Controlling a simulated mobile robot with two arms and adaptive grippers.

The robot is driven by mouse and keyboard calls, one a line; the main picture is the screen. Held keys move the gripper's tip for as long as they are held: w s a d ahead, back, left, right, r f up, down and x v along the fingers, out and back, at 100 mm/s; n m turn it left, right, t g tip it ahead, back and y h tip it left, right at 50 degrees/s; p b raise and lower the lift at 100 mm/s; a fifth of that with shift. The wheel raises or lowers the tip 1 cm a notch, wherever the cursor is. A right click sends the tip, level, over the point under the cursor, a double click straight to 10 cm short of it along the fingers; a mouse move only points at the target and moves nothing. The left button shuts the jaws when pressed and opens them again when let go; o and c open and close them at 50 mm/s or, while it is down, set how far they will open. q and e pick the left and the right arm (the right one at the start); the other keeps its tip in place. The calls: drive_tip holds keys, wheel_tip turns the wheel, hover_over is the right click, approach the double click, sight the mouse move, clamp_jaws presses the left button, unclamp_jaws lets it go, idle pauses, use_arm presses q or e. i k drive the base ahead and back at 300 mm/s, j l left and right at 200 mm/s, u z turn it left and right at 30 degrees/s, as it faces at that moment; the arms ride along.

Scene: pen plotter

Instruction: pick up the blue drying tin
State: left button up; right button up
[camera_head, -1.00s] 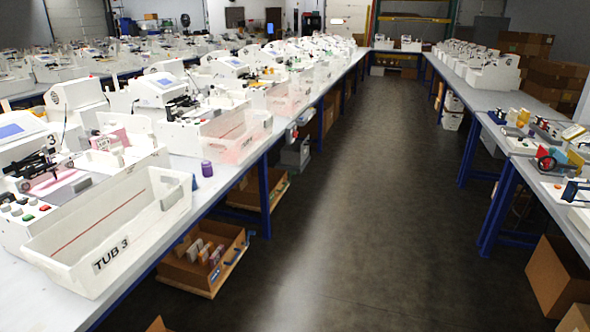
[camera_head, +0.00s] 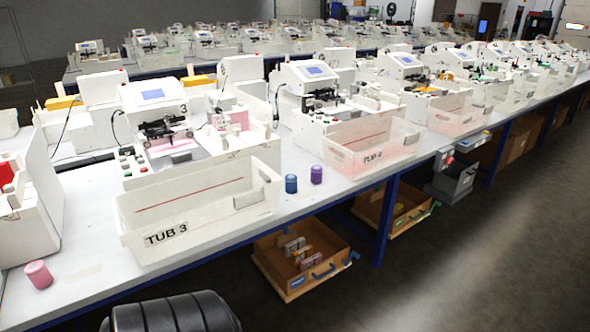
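The blue drying tin (camera_head: 291,184) is a small upright cylinder on the grey-white table, just right of the white bin labelled TUB 3 (camera_head: 165,237). A similar purple tin (camera_head: 316,174) stands close to its right. A pink tin (camera_head: 38,274) stands near the table's front edge at the left. Neither of my grippers is in view.
A second white bin, TUB 2 (camera_head: 372,157), stands right of the tins. White plotter machines (camera_head: 165,130) line the table behind. Wooden trays (camera_head: 292,265) sit below the table. A black ribbed form (camera_head: 172,313) is at the bottom edge. Open floor lies at the right.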

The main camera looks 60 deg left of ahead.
sight(290, 179)
drive_tip(key=i+j+u, duration=0.1)
drive_tip(key=i+u, duration=0.15)
drive_tip(key=u, duration=0.2)
drive_tip(key=i+u, duration=0.3)
drive_tip(key=u, duration=0.2)
drive_tip(key=i+l+u, duration=0.1)
drive_tip(key=i+u, duration=0.15)
drive_tip(key=u, duration=0.2)
drive_tip(key=i+l+u, duration=0.2)
drive_tip(key=u, duration=0.25)
drive_tip(key=i, duration=0.05)
